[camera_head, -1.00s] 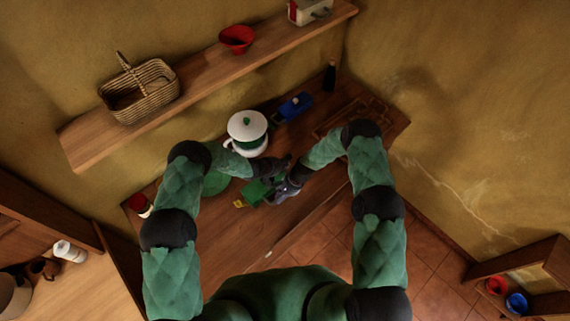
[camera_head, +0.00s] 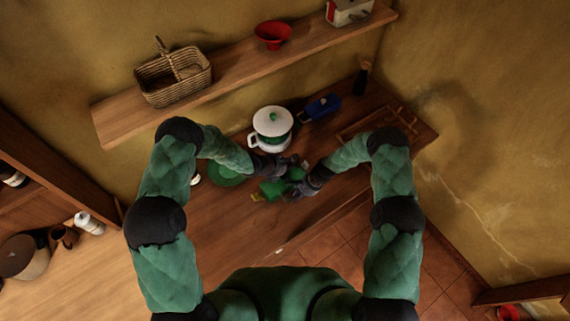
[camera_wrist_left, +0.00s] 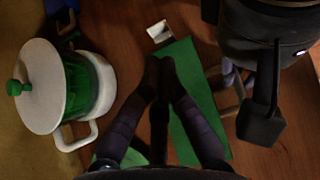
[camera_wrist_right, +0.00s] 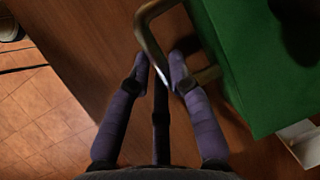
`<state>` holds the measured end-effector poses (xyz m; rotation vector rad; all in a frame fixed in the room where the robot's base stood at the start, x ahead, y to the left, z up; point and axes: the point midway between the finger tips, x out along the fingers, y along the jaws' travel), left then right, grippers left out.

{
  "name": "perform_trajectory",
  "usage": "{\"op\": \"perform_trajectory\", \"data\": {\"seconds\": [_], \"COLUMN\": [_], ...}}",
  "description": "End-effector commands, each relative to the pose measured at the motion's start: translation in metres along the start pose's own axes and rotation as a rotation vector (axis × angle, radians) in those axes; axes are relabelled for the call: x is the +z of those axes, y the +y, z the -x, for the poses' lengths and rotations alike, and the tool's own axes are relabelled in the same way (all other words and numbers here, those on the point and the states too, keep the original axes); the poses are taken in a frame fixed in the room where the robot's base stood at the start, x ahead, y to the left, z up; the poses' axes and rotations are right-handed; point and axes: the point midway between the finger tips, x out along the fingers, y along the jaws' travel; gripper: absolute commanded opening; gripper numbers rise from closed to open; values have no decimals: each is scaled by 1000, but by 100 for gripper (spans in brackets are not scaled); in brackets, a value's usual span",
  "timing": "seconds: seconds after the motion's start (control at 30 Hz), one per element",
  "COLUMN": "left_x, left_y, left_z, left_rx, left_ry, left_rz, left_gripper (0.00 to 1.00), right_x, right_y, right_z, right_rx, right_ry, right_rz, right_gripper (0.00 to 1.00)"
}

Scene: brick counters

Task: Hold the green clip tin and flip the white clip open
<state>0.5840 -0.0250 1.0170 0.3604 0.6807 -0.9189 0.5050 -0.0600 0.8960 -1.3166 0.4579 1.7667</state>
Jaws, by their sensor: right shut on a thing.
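The green clip tin (camera_head: 273,189) lies on the brick counter's wooden top, and shows long and flat in the left wrist view (camera_wrist_left: 196,112). Its white clip (camera_wrist_left: 159,32) sticks out at the far end; it also shows at lower right in the right wrist view (camera_wrist_right: 301,143). My right gripper (camera_head: 297,189) is shut on the tin's brownish loop handle (camera_wrist_right: 205,76). My left gripper (camera_wrist_left: 160,66) is above the tin, fingertips together and empty, short of the clip. In the head view my left gripper (camera_head: 298,163) hides part of the tin's surroundings.
A white lidded pot (camera_head: 272,121) stands close behind my left forearm. A shelf above holds a basket (camera_head: 174,77) and a red bowl (camera_head: 272,35). The counter front (camera_head: 240,225) is clear.

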Motion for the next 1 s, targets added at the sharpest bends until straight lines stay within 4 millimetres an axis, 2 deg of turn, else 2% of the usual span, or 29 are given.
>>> {"op": "perform_trajectory", "data": {"seconds": [0.2, 0.43, 0.63, 0.83, 1.0], "left_x": [2, 1, -15, -21, -22], "left_y": [1, 0, 0, -1, -1], "left_z": [27, 40, 48, 44, 25], "left_rx": [2, 0, -2, -3, -4], "left_ry": [-1, 2, 30, 40, 40], "left_rz": [2, 1, 5, 4, 3], "left_gripper": [0, 0, 0, 0, 0], "right_x": [0, 0, 0, 0, 0], "right_y": [0, 0, 0, 0, 0], "right_z": [0, 0, 0, 0, 0], "right_rx": [-1, -1, -1, 0, 0], "right_ry": [1, 0, 0, 0, 0], "right_rz": [0, 0, 0, 0, 0], "right_gripper": [0, 0, 0, 0, 0]}}
